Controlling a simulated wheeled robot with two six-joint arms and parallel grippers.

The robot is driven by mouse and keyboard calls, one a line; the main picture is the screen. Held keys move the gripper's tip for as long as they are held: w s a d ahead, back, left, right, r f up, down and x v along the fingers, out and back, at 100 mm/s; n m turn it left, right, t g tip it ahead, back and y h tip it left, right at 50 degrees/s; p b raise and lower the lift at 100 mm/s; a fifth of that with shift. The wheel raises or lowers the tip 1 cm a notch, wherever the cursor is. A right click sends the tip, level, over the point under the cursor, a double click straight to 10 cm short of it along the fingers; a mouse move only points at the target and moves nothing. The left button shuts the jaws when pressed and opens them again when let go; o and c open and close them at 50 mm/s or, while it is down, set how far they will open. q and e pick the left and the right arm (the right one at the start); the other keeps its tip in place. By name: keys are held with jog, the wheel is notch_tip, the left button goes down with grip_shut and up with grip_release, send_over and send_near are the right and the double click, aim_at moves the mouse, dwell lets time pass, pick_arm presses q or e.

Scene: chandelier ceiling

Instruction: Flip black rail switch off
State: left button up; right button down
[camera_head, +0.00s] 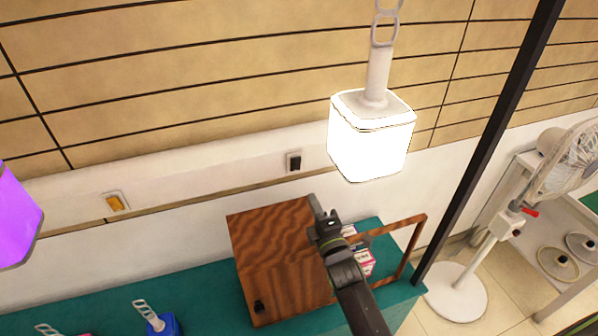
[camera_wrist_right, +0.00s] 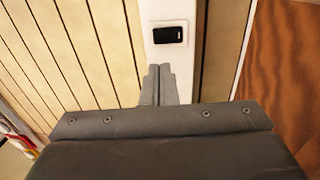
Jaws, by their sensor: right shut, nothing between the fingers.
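The black rail switch (camera_head: 294,160) is a small dark rocker in a plate on the white wall rail, left of the lit lamp. In the right wrist view the black switch (camera_wrist_right: 167,34) sits straight ahead, just beyond the fingertips. My right gripper (camera_head: 314,204) is shut and empty, below and slightly right of the switch in the head view. A visible gap separates them there. The shut fingers also show in the wrist view (camera_wrist_right: 160,72). How the switch is tilted is too small to tell. My left gripper is not in view.
A glowing white lamp (camera_head: 369,148) hangs right of the switch; a purple lamp (camera_head: 16,215) hangs at the far left. An orange switch (camera_head: 116,201) is on the rail. A wooden cabinet (camera_head: 265,250) stands below on the green counter (camera_head: 205,292). A fan (camera_head: 566,160) stands right.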

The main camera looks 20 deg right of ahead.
jog(key=b, duration=0.5)
send_near(296, 162)
jog(key=w, duration=0.2)
jog(key=w+b, duration=0.1)
jog(key=w, duration=0.1)
jog(key=w+b, duration=0.1)
jog(key=shift+w+a+r, duration=0.2)
jog(key=shift+w+r, duration=0.15)
jog(key=shift+w, duration=0.05)
jog(key=shift+w+r, duration=0.2)
jog(key=shift+w, duration=0.3)
jog(key=shift+w+r, duration=0.15)
jog(key=shift+w, duration=0.05)
jog(key=shift+s, duration=0.1)
